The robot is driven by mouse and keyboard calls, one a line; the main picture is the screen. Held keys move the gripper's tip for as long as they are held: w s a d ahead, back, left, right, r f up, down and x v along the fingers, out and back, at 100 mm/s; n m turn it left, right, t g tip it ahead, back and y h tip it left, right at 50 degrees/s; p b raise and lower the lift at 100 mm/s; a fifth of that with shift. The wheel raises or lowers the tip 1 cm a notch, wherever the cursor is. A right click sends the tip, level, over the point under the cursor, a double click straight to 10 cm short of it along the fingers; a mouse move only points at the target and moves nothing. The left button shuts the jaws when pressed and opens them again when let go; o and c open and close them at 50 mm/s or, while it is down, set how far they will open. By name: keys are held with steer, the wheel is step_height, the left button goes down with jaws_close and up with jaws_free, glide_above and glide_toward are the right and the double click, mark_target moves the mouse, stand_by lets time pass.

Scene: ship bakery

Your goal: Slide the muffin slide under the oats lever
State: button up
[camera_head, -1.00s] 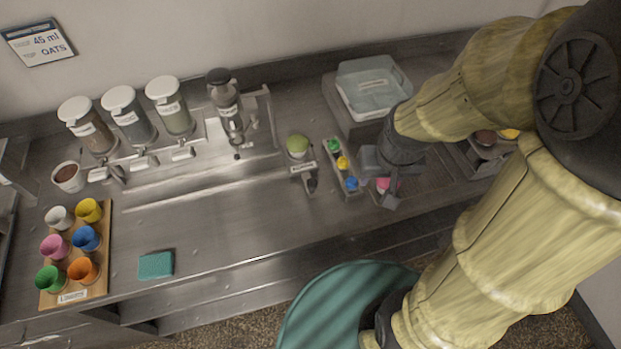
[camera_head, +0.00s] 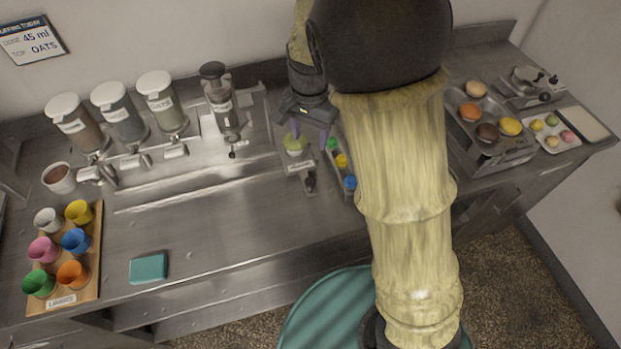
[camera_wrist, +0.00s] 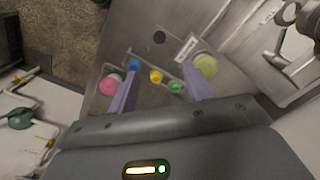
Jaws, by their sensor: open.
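A pale green muffin cup (camera_head: 295,143) stands at the back of a small labelled plate (camera_head: 297,167) with a dark knob at its front; I take this for the muffin slide. The cup also shows in the wrist view (camera_wrist: 207,64), by the right finger. My gripper (camera_head: 310,131) is open, pointing down above and just behind the cup, with nothing held. Its fingers show in the wrist view (camera_wrist: 158,90). Three hoppers with levers stand at the back left: brown (camera_head: 79,127), grey (camera_head: 120,114) and greenish (camera_head: 163,106). Their labels are too small to read, so I cannot tell the oats lever.
A strip with green, yellow and blue knobs (camera_head: 341,160) lies right of the slide. A fourth, dark-topped dispenser (camera_head: 222,100) stands left of it. A rack of coloured cups (camera_head: 91,262) and a teal sponge (camera_head: 148,268) are front left. The middle counter is clear.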

mark_target(310, 181)
step_height(310, 181, down, 18)
steer(key=shift+r+p, duration=0.25)
steer(key=shift+p, duration=0.65)
jaws_close()
